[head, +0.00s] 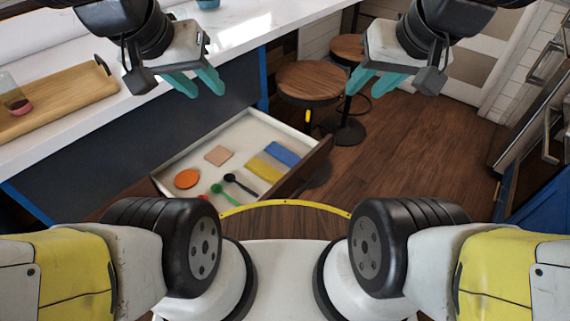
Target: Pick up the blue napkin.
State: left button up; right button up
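The blue napkin (282,153) lies flat in the open drawer (175,178), near its far right corner. It sits beside a yellow cloth (267,168) and a grey one. My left gripper (205,88) is open and empty, above the counter edge, up and to the left of the napkin. My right gripper (369,88) is open and empty, up and to the right of the napkin, in front of the stools. Nothing hides the napkin.
The drawer also holds an orange disc (187,178), a tan square (218,155), and spoons, one of them dark (240,185). Wooden stools (309,82) stand behind it. A wooden tray (60,103) with a glass (13,97) is on the counter (240,40).

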aim_at(287, 158)
jog(key=i+l+u, duration=0.15)
jog(key=l+u, duration=0.35)
jog(key=i+l+u, duration=0.15)
jog(key=l+u, duration=0.15)
jog(key=u, duration=0.2)
